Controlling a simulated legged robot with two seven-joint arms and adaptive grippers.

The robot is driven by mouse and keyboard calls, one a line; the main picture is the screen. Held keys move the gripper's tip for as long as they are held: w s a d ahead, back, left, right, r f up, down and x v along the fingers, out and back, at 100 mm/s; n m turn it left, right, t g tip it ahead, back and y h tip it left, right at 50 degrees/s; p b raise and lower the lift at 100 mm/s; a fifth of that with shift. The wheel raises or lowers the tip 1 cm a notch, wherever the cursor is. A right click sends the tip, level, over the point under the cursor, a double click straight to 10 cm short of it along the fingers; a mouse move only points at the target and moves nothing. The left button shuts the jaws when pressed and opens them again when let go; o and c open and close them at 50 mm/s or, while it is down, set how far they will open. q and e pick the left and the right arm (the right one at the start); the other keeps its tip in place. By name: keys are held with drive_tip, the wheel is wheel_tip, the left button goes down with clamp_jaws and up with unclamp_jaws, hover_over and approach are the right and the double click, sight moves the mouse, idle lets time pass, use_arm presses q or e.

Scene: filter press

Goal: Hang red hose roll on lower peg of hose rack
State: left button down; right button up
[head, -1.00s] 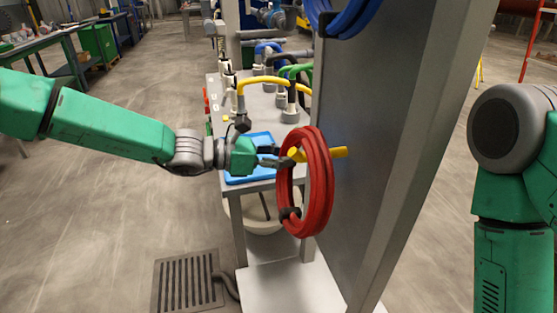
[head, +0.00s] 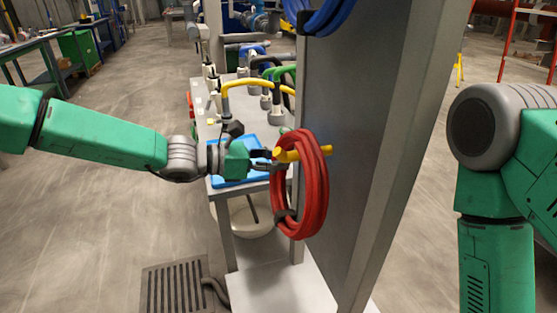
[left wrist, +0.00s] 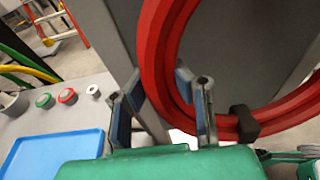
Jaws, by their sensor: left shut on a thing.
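The red hose roll (head: 315,205) hangs upright as a ring beside the grey panel of the hose rack (head: 370,120). The yellow lower peg (head: 289,155) sticks out of the panel, and its tip shows through the ring's opening. Whether the roll's top rests on the peg, I cannot tell. My left gripper (head: 265,160) is shut on the near left side of the roll. In the left wrist view, the fingers (left wrist: 172,88) straddle the red hose (left wrist: 165,45); a black tie (left wrist: 243,123) shows lower right. My right gripper is out of view.
A blue hose roll (head: 325,15) is higher on the rack. Behind stands a bench with a blue tray (head: 232,178) and several coloured hoses. A pale platform (head: 275,288) lies below, and a floor grate (head: 172,288) is at lower left.

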use_arm(q)
drive_tip(key=shift+r, duration=0.1)
drive_tip(key=c, duration=1.4)
unclamp_jaws()
drive_tip(key=shift+o, duration=0.2)
drive_tip(key=v, duration=1.2)
drive_tip(key=s+a+f+m+g+y, duration=0.2)
drive_tip(key=s+f+m+g+y, duration=0.15)
drive_tip(key=s+f, duration=0.8)
drive_tip(key=s+a+f+m+g+y, duration=0.15)
drive_tip(key=s+f+m+y, duration=0.5)
drive_tip(key=f, duration=0.85)
drive_tip(key=s+a+f+m+y, duration=0.2)
drive_tip(key=s+a+m, duration=0.4)
drive_tip(key=s, duration=0.3)
drive_tip(key=s+a+f+m+t+y, duration=0.1)
drive_tip(key=s+a+f+m+y, duration=0.2)
drive_tip(key=s+a+m, duration=0.3)
drive_tip(key=s+a, duration=0.2)
drive_tip(key=s, duration=0.1)
drive_tip(key=shift+s+f, duration=0.25)
drive_tip(key=shift+s, duration=0.05)
